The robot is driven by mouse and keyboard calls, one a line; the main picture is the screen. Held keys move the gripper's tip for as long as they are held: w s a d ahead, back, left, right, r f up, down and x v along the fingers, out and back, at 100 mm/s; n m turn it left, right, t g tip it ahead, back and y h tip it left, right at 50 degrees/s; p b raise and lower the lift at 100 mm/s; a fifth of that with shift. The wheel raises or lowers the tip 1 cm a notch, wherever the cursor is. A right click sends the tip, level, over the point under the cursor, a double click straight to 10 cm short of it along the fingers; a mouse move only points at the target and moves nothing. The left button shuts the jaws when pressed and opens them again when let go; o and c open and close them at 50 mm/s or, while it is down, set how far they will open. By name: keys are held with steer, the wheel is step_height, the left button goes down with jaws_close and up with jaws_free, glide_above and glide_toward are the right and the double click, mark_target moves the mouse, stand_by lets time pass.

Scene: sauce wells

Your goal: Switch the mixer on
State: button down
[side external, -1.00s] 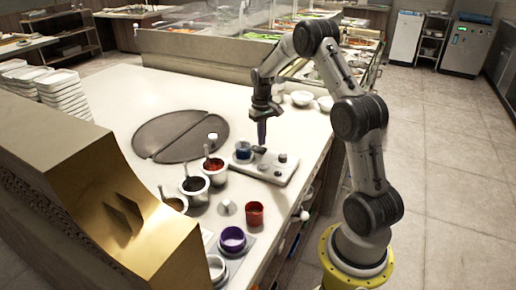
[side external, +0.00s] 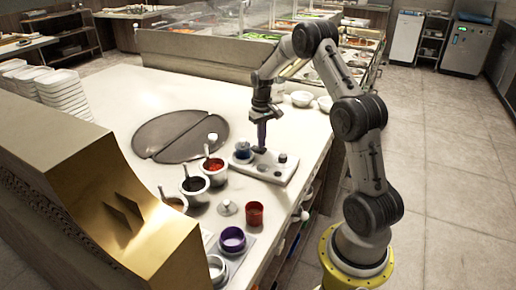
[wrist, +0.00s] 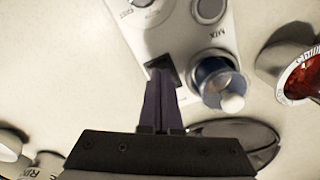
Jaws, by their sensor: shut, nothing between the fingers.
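The mixer is a white panel (side external: 268,171) near the table's right edge, with dark knobs (side external: 280,172) and a blue cup (side external: 243,152) at its left end. In the wrist view the white panel (wrist: 182,36) shows the print "MIX", round knobs (wrist: 210,10) and a black switch (wrist: 160,66). The blue cup (wrist: 213,78) stands beside that switch. My gripper (side external: 261,149) points down over the panel with its purple fingers together and empty. In the wrist view my gripper (wrist: 161,84) has its tips at the switch and partly hides it; I cannot tell whether they touch.
Sauce pots with red (side external: 214,171) and dark sauce (side external: 194,186) stand left of the panel. A red cup (side external: 255,213) and a purple cup (side external: 232,240) stand nearer the camera. A dark round plate (side external: 165,133) lies behind the pots. White bowls (side external: 302,98) sit at the back right.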

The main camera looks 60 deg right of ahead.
steer(key=shift+f, duration=0.5)
stand_by(0.3)
steer(key=shift+r, duration=3.55)
